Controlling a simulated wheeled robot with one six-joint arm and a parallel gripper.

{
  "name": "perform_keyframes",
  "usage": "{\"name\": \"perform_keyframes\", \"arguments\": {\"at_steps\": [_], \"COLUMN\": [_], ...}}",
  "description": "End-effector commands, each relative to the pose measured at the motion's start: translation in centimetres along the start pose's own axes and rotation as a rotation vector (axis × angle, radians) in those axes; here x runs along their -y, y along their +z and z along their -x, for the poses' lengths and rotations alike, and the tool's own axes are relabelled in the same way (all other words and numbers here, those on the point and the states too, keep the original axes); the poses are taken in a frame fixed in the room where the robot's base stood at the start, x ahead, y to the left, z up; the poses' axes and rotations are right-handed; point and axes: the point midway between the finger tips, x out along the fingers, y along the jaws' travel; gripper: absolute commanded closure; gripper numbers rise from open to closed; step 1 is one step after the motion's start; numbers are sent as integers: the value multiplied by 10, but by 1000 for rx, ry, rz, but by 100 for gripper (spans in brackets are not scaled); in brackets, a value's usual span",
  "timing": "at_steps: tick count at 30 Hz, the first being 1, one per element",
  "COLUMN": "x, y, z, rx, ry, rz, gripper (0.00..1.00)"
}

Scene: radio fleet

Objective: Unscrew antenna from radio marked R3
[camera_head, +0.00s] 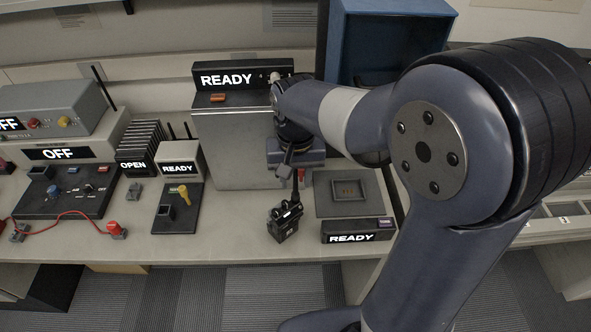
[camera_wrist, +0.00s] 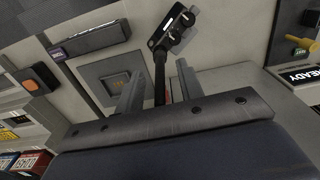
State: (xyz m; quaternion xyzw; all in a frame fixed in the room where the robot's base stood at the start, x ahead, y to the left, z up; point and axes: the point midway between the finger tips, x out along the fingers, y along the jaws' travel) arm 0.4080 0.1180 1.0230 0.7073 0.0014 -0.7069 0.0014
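A small black handheld radio (camera_head: 284,221) stands on the bench below my gripper (camera_head: 291,172), with its dark antenna (camera_head: 295,188) pointing up toward the gripper. In the wrist view the radio (camera_wrist: 173,28) is at the top, and its thin black antenna (camera_wrist: 160,76) runs down between the two grey fingers of my gripper (camera_wrist: 158,85). The fingers are apart, with a gap on each side of the antenna. The antenna's far end is hidden behind the gripper body. I cannot read an R3 mark on the radio.
A grey pad with a square recess (camera_head: 348,208) and a READY box (camera_head: 357,230) lie right of the radio. A metal cabinet with a READY sign (camera_head: 240,79) stands behind. A black fixture (camera_head: 178,208) is to the left, with clear bench between.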

Motion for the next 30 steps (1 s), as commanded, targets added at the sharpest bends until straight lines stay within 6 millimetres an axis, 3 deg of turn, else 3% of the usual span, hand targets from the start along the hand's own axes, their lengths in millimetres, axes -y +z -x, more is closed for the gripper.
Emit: {"name": "perform_keyframes", "arguments": {"at_steps": [5,18,25,30], "x": [0,0,0,0], "y": [0,0,0,0], "z": [0,0,0,1], "rx": [0,0,0,1], "ry": [0,0,0,0], "rz": [0,0,8,149], "gripper": [64,100,100,100]}}
